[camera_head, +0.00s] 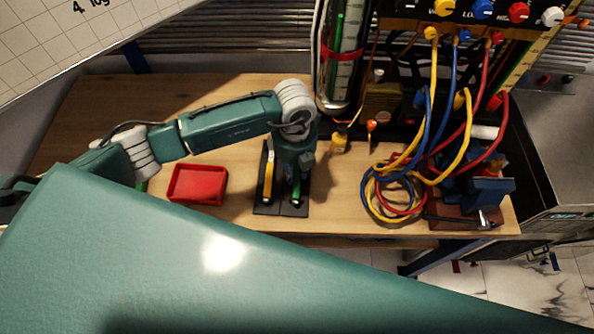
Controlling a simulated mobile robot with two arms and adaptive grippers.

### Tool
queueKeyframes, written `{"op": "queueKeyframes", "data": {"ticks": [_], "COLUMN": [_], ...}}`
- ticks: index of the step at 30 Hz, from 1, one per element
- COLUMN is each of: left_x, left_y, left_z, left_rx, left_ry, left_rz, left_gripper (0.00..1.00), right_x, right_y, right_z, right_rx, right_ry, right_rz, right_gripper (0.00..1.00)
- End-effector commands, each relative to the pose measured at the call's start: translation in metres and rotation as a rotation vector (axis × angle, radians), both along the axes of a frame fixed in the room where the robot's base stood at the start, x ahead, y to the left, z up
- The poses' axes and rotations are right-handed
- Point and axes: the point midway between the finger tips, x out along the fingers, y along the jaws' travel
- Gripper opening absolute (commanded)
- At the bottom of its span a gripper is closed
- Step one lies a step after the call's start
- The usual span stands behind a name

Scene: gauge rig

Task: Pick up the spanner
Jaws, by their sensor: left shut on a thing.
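My left gripper (297,186) points down over a dark tool holder (268,209) on the wooden bench. It is shut on a slim green tool (297,193), low at the holder's right part. The gripper and wrist hide most of this tool, so I cannot tell for sure that it is the spanner. A yellow tool (268,178) stands in the holder's left part, just left of the gripper and apart from it. My right gripper is not in view.
A red tray (197,184) lies left of the holder. Coiled hoses (392,190) and a blue vise (478,190) are at the right. Bench (345,190) right of the holder is clear.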

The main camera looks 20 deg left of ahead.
Motion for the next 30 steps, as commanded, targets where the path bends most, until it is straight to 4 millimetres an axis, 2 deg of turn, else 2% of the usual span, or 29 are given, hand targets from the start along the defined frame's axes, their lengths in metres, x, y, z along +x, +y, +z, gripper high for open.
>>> {"op": "queueKeyframes", "data": {"ticks": [6,11,17,24,30], "left_x": [0.001,0.002,0.003,0.003,0.002], "left_y": [0.000,0.000,0.000,-0.001,0.000], "left_z": [0.005,0.020,0.064,0.136,0.180], "left_rx": [0.000,-0.001,-0.003,-0.002,0.002], "left_ry": [-0.002,-0.003,-0.010,-0.010,-0.007], "left_rz": [0.001,-0.001,-0.002,-0.002,-0.001], "left_gripper": [0.00,0.00,0.00,0.00,0.00], "right_x": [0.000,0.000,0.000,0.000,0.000], "right_y": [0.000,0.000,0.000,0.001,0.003], "right_z": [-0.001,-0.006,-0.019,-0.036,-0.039], "right_rx": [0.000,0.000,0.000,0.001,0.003], "right_ry": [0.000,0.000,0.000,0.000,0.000], "right_rz": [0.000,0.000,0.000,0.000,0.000], "right_gripper": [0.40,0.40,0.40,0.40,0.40]}}
